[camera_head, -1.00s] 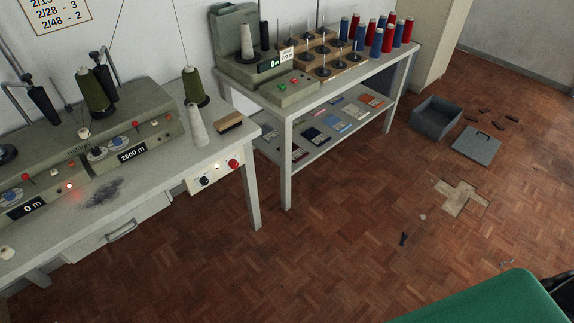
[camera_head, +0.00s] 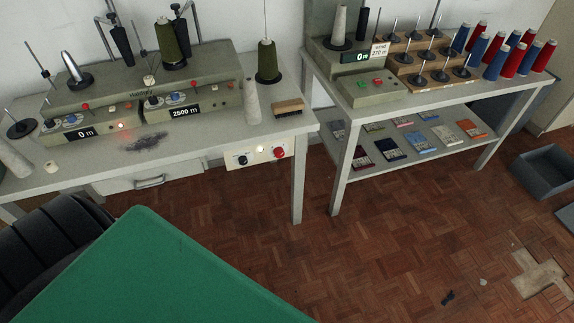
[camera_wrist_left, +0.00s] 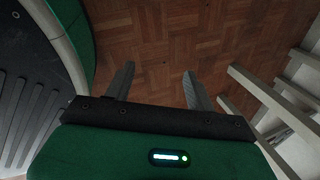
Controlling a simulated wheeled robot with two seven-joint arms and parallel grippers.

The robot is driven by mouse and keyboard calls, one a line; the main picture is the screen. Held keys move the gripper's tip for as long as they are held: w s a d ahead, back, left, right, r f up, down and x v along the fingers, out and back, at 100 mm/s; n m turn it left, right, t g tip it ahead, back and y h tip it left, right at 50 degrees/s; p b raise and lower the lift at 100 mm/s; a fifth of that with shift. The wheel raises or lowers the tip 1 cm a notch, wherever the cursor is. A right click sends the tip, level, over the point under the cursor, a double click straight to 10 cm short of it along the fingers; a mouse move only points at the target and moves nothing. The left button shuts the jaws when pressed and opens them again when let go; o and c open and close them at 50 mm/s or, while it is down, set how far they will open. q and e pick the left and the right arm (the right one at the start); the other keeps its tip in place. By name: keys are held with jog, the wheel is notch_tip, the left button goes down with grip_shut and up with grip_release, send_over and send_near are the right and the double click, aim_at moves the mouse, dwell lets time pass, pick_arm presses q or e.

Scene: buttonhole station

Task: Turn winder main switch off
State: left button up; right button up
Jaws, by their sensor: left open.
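The winder (camera_head: 150,90) is a long grey-green machine on the left table, with displays reading "0 m" and "2500 m". A pale control panel (camera_head: 262,162) on the front edge of that table carries a black knob (camera_head: 243,160), a lit white lamp (camera_head: 260,149) and a red button (camera_head: 279,152). No readable label shows which one is the main switch. My left gripper (camera_wrist_left: 158,75) is open and empty in the left wrist view, above the wooden floor, away from the panel. It does not show in the head view. My right gripper is in neither view.
A second table (camera_head: 340,110) with a small winder and red and blue cones stands to the right, with packets on its lower shelf. A grey crate (camera_head: 545,172) is at the far right. Table legs (camera_wrist_left: 262,95) show beside the left gripper.

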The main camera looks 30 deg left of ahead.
pick_arm(q)
jog(key=w+a+r+m+t+y+b, duration=0.25)
jog(key=w+m, duration=0.25)
jog(key=w, duration=0.7)
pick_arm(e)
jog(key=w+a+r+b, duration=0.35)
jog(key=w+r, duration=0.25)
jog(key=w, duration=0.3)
pick_arm(q)
jog(key=m+t+y+b, duration=0.6)
jog(key=m+y, duration=0.2)
jog(key=y, duration=0.1)
send_near(280, 155)
jog(key=b+x, duration=0.1)
jog(key=x, duration=0.6)
jog(key=shift+f, duration=0.2)
jog(key=shift+w+a, duration=0.35)
jog(key=shift+a, duration=0.05)
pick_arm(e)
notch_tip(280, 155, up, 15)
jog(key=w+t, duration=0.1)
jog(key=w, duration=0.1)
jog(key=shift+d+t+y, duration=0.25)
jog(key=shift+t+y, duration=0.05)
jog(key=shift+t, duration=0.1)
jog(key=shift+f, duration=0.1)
pick_arm(q)
jog(key=c, duration=1)
